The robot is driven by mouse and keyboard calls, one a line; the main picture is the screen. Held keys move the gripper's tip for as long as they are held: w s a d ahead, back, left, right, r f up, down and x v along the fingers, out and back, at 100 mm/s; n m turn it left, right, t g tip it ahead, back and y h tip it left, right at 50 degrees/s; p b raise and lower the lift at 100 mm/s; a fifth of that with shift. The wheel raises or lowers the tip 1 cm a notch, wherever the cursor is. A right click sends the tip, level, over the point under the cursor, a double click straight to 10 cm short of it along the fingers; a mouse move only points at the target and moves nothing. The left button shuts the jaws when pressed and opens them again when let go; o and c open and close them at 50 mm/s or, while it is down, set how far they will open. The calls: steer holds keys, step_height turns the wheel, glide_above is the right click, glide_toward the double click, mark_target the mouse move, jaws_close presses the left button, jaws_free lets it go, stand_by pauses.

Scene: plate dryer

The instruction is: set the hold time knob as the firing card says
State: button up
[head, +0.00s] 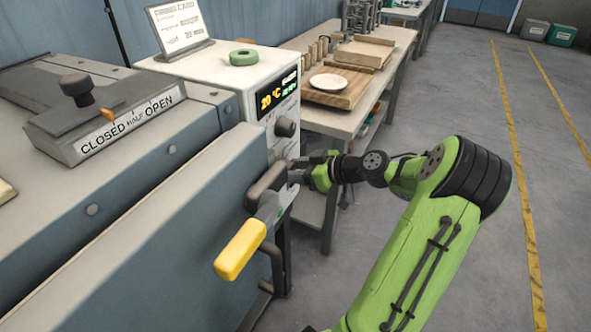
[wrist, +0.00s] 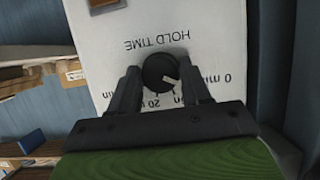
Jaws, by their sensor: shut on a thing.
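The hold time knob (wrist: 157,68) is a dark round knob below upside-down HOLD TIME lettering in the wrist view. My gripper (wrist: 162,76) is shut on it, one finger at each side. The knob's white pointer slants right and down, between the 0 min mark and the bottom marks; a 20 shows at the bottom, other marks are partly covered. In the head view my gripper (head: 297,170) reaches the control box's front and hides this knob. The firing card (head: 180,25) stands on the box; its lower line seems to read 20, too small to be sure.
The control box (head: 225,68) has a display showing 20 °C (head: 278,95), another knob (head: 285,127) and a green ring (head: 243,57) on top. A yellow-handled lever (head: 240,250) is close in front of my gripper. A wooden table (head: 340,122) stands behind; the floor at right is clear.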

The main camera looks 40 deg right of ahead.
steer(key=shift+c, duration=0.5)
steer(key=shift+p, duration=0.35)
steer(key=m+p, duration=0.1)
steer(key=p, duration=0.1)
steer(key=m+y+p, duration=0.1)
steer(key=p, duration=0.2)
steer(key=shift+r+m+g+y, duration=0.25)
steer(key=shift+m+g+y, duration=0.05)
steer(key=m+y+p, duration=0.2)
steer(key=m+p, duration=0.1)
steer(key=p, duration=0.1)
steer(key=shift+d+f+p, duration=0.15)
steer(key=shift+p, duration=0.25)
steer(key=shift+w+d+f+m+y+p, duration=0.15)
steer(key=shift+m+y+p, duration=0.6)
steer(key=shift+m, duration=0.75)
steer(key=shift+s+f+m+y+p, duration=0.15)
steer(key=shift+m+y+p, duration=0.25)
steer(key=shift+m+y, duration=0.85)
steer(key=shift+w+m+h, duration=0.1)
steer(key=shift+m+h, duration=0.2)
steer(key=shift+m, duration=0.05)
